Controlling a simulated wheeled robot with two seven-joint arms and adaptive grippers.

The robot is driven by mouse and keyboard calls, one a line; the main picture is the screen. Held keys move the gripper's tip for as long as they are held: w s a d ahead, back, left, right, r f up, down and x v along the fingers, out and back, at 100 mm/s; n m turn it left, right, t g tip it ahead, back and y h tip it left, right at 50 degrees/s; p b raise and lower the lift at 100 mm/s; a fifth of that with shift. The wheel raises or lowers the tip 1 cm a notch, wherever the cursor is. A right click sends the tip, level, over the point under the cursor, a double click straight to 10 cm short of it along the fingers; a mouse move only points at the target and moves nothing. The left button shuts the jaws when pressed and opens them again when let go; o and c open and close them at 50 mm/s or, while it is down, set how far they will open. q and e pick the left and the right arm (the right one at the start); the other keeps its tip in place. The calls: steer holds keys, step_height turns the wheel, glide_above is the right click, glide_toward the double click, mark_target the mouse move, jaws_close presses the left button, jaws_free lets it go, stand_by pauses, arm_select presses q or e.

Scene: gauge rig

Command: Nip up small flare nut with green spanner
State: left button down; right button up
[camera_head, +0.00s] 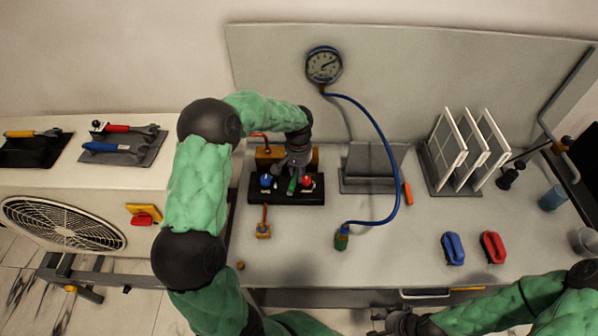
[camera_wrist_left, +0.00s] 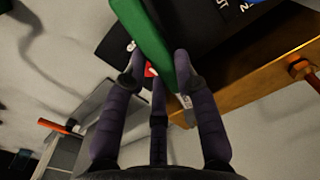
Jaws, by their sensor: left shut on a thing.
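My left gripper (camera_head: 296,166) is shut on the green spanner (camera_head: 292,185) above the black block. In the left wrist view the spanner's green handle (camera_wrist_left: 157,38) runs up between the purple fingers (camera_wrist_left: 155,75); a bit of grey metal shows past them. A brass-coloured block (camera_head: 271,155) stands behind the black block. In the left wrist view, a hex nut (camera_wrist_left: 300,66) with a copper pipe sits at that block's right side, apart from the spanner. I cannot tell whether it is the small flare nut. My right gripper (camera_head: 394,322) is low at the front edge, its fingers unclear.
The black block (camera_head: 258,195) carries a blue knob (camera_head: 266,181) and a red knob (camera_head: 307,181). A brass fitting (camera_head: 263,231) is in front. A blue hose (camera_head: 377,139) runs from the gauge (camera_head: 324,65) to the bench. Other spanners (camera_head: 111,147) lie at left.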

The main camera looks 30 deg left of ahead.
arm_select(q)
steer(key=shift+s+a+m, duration=0.2)
steer(key=shift+a+m, duration=0.2)
steer(key=shift+a, duration=0.05)
stand_by(0.3)
steer(key=shift+w+d+n, duration=0.35)
steer(key=shift+d+n, duration=0.5)
steer(key=shift+n, duration=0.05)
stand_by(0.4)
steer(key=shift+s, duration=0.1)
steer(key=shift+s+d, duration=0.3)
steer(key=shift+s, duration=0.45)
steer(key=shift+s+d, duration=0.25)
steer(key=shift+s, duration=0.5)
steer(key=shift+s+d, duration=0.3)
steer(key=shift+s, duration=0.45)
steer(key=shift+r, duration=0.15)
step_height(320, 180, up, 4)
steer(key=shift+r+p, duration=0.15)
steer(key=shift+p, duration=1.1)
